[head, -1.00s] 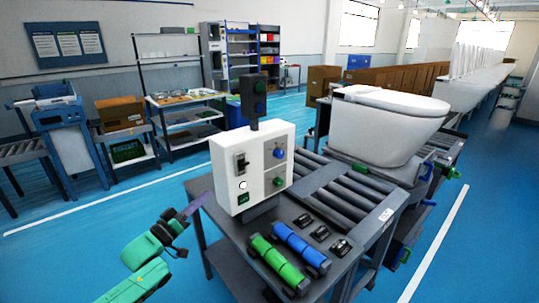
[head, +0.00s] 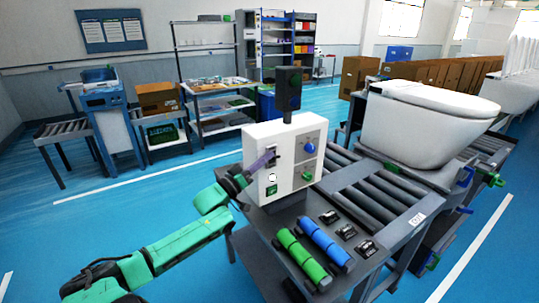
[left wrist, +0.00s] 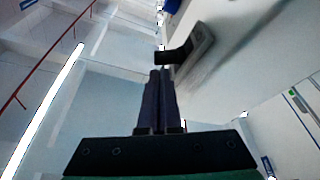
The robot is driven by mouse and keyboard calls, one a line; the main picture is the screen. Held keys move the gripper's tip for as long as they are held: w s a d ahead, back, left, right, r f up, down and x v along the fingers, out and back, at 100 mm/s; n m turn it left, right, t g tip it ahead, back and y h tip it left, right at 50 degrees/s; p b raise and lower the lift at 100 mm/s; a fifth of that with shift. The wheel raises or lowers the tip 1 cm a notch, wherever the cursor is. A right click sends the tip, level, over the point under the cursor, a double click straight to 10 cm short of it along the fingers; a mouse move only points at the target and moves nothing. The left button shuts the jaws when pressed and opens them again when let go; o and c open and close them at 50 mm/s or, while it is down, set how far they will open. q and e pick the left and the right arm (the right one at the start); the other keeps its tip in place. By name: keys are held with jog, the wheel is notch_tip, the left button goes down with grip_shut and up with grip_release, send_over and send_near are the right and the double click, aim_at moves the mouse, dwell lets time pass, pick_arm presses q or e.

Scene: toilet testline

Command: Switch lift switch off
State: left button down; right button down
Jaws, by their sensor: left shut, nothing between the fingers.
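A white control box (head: 291,178) stands on the dark workbench. A black lever switch (head: 271,153) sits on the upper left of its front; I take it for the lift switch. My left gripper (head: 263,160) is shut and empty, its purple fingertips in front of the box at the switch and partly covering it. In the left wrist view the shut fingers (left wrist: 160,75) point at the black lever (left wrist: 172,56) on its grey plate (left wrist: 199,45), with the tips just short of or touching it; I cannot tell which. My right gripper is not in view.
A blue knob (head: 309,148), a green knob (head: 307,176) and a white round button (head: 272,177) are on the same box face. Green (head: 302,259) and blue (head: 325,243) cylinders lie in front.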

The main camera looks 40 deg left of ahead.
pick_arm(q)
jog(key=shift+x, duration=0.9)
jog(key=shift+f, duration=0.1)
jog(key=shift+m+b, duration=0.35)
jog(key=shift+m, duration=0.05)
